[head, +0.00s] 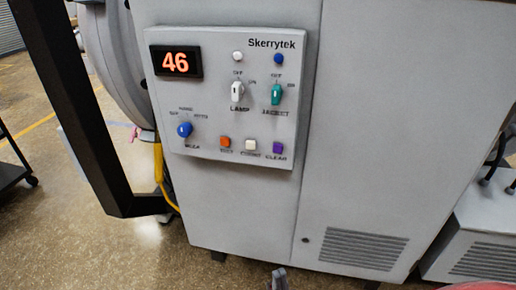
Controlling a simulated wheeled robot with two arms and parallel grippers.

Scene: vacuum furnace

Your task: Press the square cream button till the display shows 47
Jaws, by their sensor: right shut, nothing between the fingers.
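The control panel (205,132) marked Skerrytek is on the grey cabinet front. Its display (175,62) shows 46 in orange digits. The square cream button (250,146) is in the panel's bottom row, between a square orange button (225,142) and a square purple button (278,148). My right gripper (279,276) is at the bottom edge of the head view, well below the panel and apart from the button. It is shut and empty. My left gripper is not in view.
The panel also has a round white button (238,56), a round blue button (279,59), a white lamp switch (237,92), a green switch (277,95) and a blue knob (184,130). A black post (75,110) stands at left. No object shows between gripper and panel.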

